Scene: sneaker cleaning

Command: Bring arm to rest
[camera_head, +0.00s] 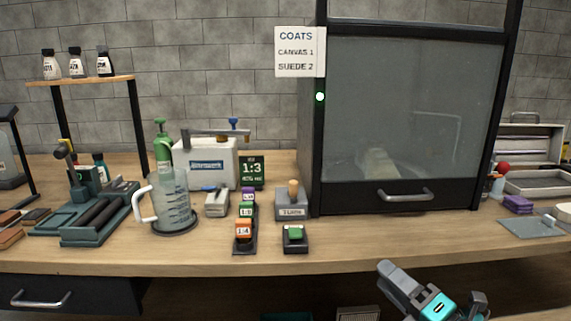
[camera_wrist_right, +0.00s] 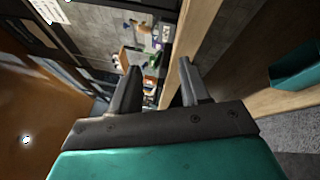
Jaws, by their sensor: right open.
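My right gripper (camera_head: 432,290) is at the lower right of the head view, in front of the workbench (camera_head: 385,238) and near its front edge. In the right wrist view my right gripper (camera_wrist_right: 160,88) has its two fingers apart with nothing between them. The bench edge (camera_wrist_right: 180,50) runs beyond the fingertips there. My left gripper is not in the head view.
A closed glass-front cabinet (camera_head: 410,110) with a green light stands on the bench. Left of it are a measuring jug (camera_head: 172,205), a white machine (camera_head: 205,165) and a green button box (camera_head: 295,238). A teal bin (camera_wrist_right: 297,65) shows below bench level.

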